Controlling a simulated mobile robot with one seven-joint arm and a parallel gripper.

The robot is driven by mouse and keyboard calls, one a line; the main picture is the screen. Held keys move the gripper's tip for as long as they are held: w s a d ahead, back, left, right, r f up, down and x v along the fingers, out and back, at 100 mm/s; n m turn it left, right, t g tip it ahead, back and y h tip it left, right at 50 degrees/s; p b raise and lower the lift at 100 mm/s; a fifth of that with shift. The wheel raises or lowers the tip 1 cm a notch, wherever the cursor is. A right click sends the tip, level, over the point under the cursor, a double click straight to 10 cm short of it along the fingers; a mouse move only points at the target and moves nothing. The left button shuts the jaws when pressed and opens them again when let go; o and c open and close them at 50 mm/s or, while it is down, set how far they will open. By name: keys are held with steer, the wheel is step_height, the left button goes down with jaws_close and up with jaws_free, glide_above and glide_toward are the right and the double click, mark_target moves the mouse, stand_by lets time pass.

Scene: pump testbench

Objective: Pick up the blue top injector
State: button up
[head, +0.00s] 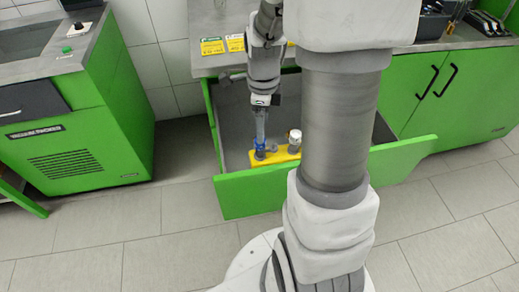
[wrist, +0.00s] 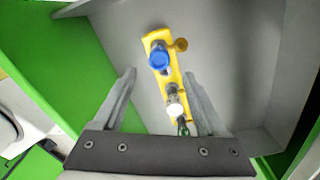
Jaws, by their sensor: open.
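The blue top injector (wrist: 160,58) stands in a yellow holder (wrist: 152,38) inside an open grey drawer, and its blue top faces the wrist camera. In the head view the blue top (head: 259,145) shows at the left end of the yellow holder (head: 284,155), right at my gripper (head: 260,142). My gripper points down into the drawer. In the wrist view my gripper (wrist: 158,75) has its two fingers wide apart and empty, with the blue top between and beyond the fingertips. I cannot tell if the fingers touch it.
A white-topped injector (wrist: 174,108) stands in the same holder. The green drawer front (head: 250,192) and the drawer's side walls surround the holder. A grey worktop (head: 215,66) lies above the drawer at the back. The grey drawer floor is clear around the holder.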

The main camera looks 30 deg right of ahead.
mark_target(260, 154)
steer(key=shift+a+f+b, duration=0.2)
steer(key=shift+f+b, duration=0.85)
steer(key=shift+f, duration=2)
steer(key=shift+c, duration=0.3)
steer(key=shift+w, duration=0.1)
jaws_close()
